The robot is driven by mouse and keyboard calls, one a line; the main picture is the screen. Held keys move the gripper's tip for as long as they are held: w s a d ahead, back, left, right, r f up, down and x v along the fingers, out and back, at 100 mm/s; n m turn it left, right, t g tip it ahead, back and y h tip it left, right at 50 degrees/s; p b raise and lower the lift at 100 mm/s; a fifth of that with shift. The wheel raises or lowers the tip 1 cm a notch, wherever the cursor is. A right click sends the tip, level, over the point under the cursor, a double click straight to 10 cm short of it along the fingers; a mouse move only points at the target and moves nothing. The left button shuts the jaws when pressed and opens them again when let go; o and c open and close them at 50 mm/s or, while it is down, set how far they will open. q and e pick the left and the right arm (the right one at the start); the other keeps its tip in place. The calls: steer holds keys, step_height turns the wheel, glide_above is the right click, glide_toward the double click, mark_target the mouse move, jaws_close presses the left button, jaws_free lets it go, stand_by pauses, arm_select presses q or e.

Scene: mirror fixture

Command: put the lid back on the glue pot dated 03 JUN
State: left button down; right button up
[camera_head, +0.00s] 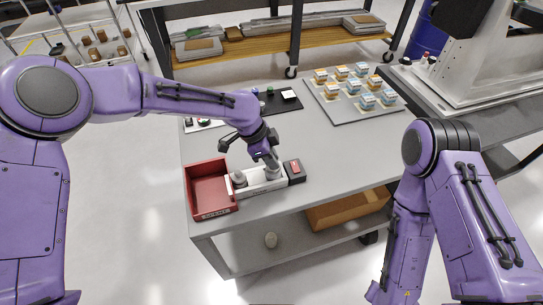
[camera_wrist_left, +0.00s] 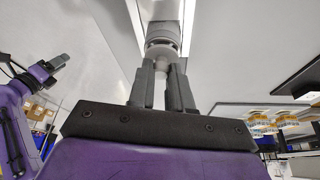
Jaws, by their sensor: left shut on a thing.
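A white rack (camera_head: 262,187) on the grey table holds two pale pots. The left pot (camera_head: 238,180) has a narrow raised top. The right pot (camera_head: 272,173) is directly under my left gripper (camera_head: 269,160). In the left wrist view my left gripper (camera_wrist_left: 165,90) is shut on the narrow knob of a pale grey lid (camera_wrist_left: 162,52). The lid is at or just above the right pot; I cannot tell whether it is seated. The dates on the pots are not readable. My right arm hangs at the right, its gripper out of frame.
A red open bin (camera_head: 209,187) stands left of the rack, and a dark box with a red top (camera_head: 294,170) stands right of it. A tray of several small boxes (camera_head: 355,105) and a black mat (camera_head: 283,103) lie farther back. The table's right front is clear.

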stand_by(0.3)
arm_select(q)
steer(key=shift+c, duration=2.4)
jaws_free()
steer(key=shift+r, duration=0.1)
step_height(320, 180, up, 7)
steer(key=p, duration=0.7)
jaws_close()
steer(key=shift+f, duration=0.3)
steer(key=shift+f+b, duration=1.7)
steer(key=shift+f, duration=0.95)
